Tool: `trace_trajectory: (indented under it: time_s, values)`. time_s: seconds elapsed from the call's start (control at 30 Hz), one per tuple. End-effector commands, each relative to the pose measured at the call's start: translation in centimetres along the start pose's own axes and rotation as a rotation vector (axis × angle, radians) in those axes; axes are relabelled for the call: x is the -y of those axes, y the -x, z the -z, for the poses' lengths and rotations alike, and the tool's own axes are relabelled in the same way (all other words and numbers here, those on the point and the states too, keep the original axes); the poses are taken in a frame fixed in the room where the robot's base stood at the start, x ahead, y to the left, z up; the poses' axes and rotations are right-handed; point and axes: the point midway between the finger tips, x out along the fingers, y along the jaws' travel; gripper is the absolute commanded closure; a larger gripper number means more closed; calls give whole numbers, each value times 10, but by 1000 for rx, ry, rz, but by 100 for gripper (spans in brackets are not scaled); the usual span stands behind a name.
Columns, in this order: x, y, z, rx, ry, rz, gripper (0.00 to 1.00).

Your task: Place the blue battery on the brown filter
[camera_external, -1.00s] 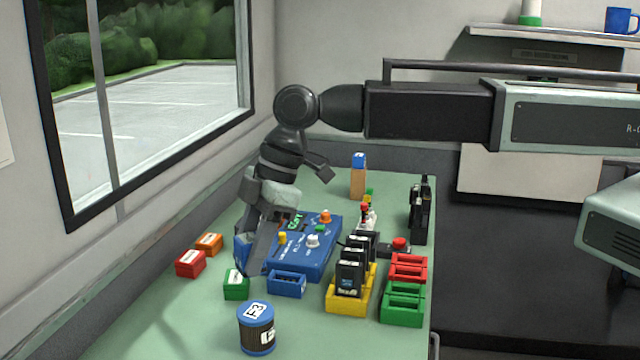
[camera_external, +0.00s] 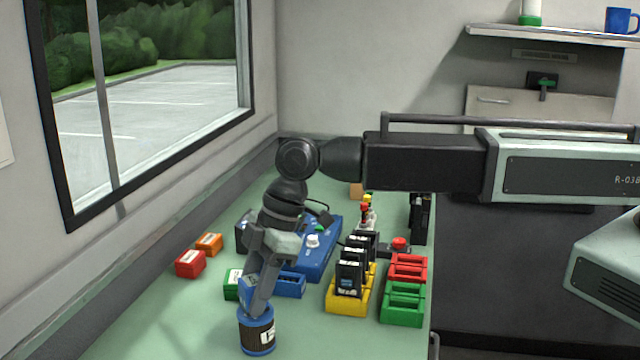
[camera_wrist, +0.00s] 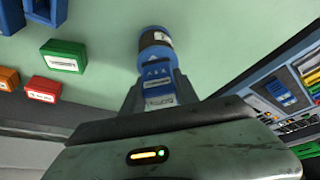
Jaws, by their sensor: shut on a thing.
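The brown filter (camera_external: 257,337), a dark ribbed cylinder with blue ends and a white label, stands upright at the front of the green bench. It also shows in the wrist view (camera_wrist: 155,38). My gripper (camera_external: 255,300) points down just above it, shut on the blue battery (camera_wrist: 157,72). The battery shows between the fingers in the wrist view, with a white label, in line with the filter's top. In the external view the fingers mostly hide it. I cannot tell whether the battery touches the filter.
Red (camera_external: 190,263), orange (camera_external: 209,244) and green (camera_external: 233,284) blocks lie left of and behind the filter. A blue holder (camera_external: 291,285), blue control box (camera_external: 318,262), yellow rack (camera_external: 347,302) and green holder (camera_external: 402,303) stand to the right. The bench left of the filter is clear.

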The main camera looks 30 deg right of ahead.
Motion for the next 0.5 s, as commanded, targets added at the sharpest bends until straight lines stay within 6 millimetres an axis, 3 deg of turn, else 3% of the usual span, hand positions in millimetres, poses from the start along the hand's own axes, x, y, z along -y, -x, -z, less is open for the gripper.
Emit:
trace_trajectory:
  time_s: [0.1,0.13,0.2,0.5]
  values:
    - [0,-4,-2,0,0,0,100]
    - [0,-3,-1,0,0,0,58]
    - [0,-2,-1,0,0,0,42]
    - [0,-2,-1,0,0,0,42]
